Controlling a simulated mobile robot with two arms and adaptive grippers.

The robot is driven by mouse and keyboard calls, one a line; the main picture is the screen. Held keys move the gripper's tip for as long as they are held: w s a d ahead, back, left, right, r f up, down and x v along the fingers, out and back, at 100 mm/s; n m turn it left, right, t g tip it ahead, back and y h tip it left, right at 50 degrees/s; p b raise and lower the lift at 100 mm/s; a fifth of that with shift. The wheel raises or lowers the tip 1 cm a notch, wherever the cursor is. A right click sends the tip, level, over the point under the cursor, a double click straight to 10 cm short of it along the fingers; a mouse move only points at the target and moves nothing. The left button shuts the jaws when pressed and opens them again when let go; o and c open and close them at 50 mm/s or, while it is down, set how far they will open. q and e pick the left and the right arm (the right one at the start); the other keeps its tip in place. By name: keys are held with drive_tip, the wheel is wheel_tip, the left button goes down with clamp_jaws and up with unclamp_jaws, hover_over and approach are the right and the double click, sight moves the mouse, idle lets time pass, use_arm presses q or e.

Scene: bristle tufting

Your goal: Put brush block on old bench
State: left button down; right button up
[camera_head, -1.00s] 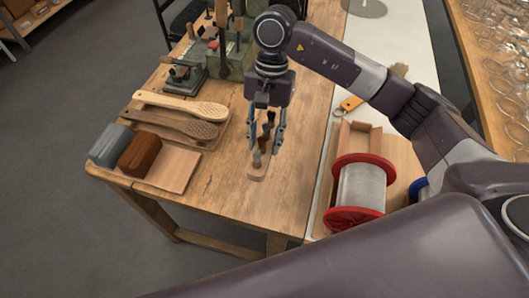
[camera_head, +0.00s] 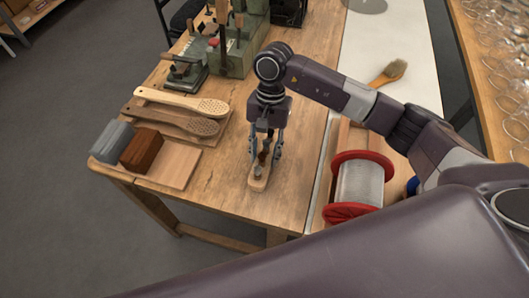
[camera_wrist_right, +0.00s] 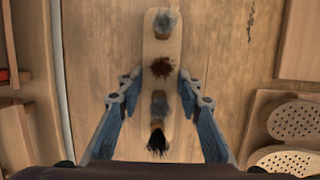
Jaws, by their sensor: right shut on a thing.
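The brush block (camera_head: 260,183), a narrow pale wooden strip with rounded ends, is low over the front right part of the wooden old bench (camera_head: 225,195). It also shows in the right wrist view (camera_wrist_right: 161,45), where several grey, brown and black tufts stand along it. My right gripper (camera_head: 264,158) is shut on the block from above, its fingers on either long side (camera_wrist_right: 160,82). I cannot tell whether the block touches the bench top. My left gripper is not in view.
Wooden brushes (camera_head: 190,108), a grey block (camera_head: 112,142) and a brown block (camera_head: 142,150) on a board (camera_head: 178,172) lie to the left. A green machine (camera_head: 235,45) stands behind. A red-rimmed spool (camera_head: 360,185) is at right. Bare bench surrounds the brush block.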

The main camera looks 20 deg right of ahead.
drive_tip(key=o, duration=1.2)
drive_tip(key=shift+o, duration=0.2)
drive_tip(key=shift+r+p, duration=0.25)
drive_tip(key=shift+p, duration=0.15)
drive_tip(key=b+v, duration=0.3)
drive_tip(key=v, duration=0.8)
drive_tip(key=shift+w+d+r, duration=0.2)
drive_tip(key=shift+r, duration=0.1)
